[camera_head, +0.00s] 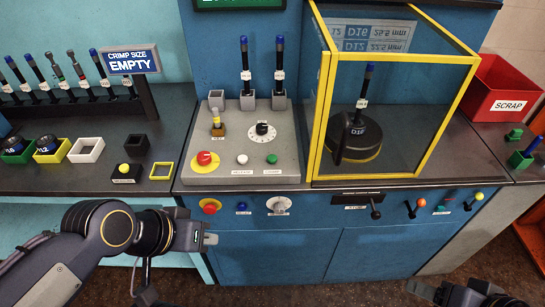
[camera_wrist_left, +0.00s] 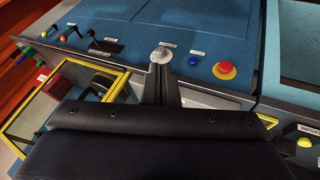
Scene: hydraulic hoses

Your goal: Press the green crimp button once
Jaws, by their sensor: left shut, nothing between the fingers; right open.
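The green crimp button (camera_head: 272,159) is a small green cap at the right front of the grey control panel (camera_head: 225,178). A white button (camera_head: 242,159) and a red mushroom button on yellow (camera_head: 204,159) are to its left on the same panel. My left gripper (camera_head: 212,239) is in front of the blue cabinet, below and left of the green button and apart from it. Its fingers are shut and empty; they also show in the left wrist view (camera_wrist_left: 161,78). The green crimp button is not visible in that view. My right gripper (camera_head: 420,290) is open at the bottom right, far from the panel.
A yellow-framed clear guard (camera_head: 325,115) stands right of the panel, enclosing a dark die (camera_head: 355,138). Hoses in upright holders rise behind the buttons. Knobs and levers (camera_head: 376,211) project from the cabinet front. A red scrap bin (camera_head: 500,92) is at the right.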

